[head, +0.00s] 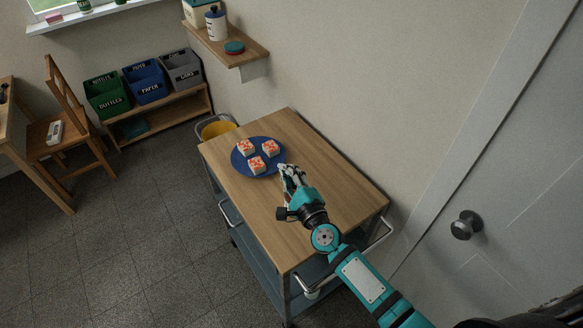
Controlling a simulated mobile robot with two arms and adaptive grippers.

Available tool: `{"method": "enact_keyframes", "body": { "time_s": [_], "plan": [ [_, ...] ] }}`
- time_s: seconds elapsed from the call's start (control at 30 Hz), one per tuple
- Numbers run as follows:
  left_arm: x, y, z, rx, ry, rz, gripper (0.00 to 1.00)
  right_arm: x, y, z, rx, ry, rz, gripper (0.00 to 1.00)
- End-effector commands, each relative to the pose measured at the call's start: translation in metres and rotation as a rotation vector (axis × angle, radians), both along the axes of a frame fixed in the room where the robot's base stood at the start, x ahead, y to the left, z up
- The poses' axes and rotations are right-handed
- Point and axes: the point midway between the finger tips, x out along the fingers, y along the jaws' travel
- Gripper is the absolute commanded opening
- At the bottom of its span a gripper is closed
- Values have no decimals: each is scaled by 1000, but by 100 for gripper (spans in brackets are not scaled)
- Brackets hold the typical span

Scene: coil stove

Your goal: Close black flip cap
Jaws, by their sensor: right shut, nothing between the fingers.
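No black flip cap can be made out clearly. A white bottle (216,25) with a small dark top stands on the wall shelf, too small to tell whether that top is a flip cap. My right gripper (289,171) is shut and empty over the wooden top of the cart (325,195). It is just right of a blue plate (241,165) and points toward the far end of the cart. My left gripper is not in view.
The wall shelf (250,54) is beyond the cart. Green, blue and grey bins (147,82) stand at the back left. A white door (490,200) is at right. Floor left of the cart is clear.

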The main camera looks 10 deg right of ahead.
Motion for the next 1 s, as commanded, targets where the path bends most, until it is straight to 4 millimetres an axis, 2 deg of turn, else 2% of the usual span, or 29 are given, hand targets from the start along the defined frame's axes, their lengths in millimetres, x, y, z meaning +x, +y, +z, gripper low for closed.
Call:
{"method": "enact_keyframes", "body": {
  "time_s": [0.1, 0.5, 1.0],
  "plan": [
    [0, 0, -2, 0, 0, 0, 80, -2, 4, -10, -108, -14, 2, 0],
    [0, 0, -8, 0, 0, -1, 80, -3, 11, -27, -413, -73, 3, 0],
    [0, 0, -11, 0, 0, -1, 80, -4, 12, -34, -551, -100, 2, 0]
  ]
}}
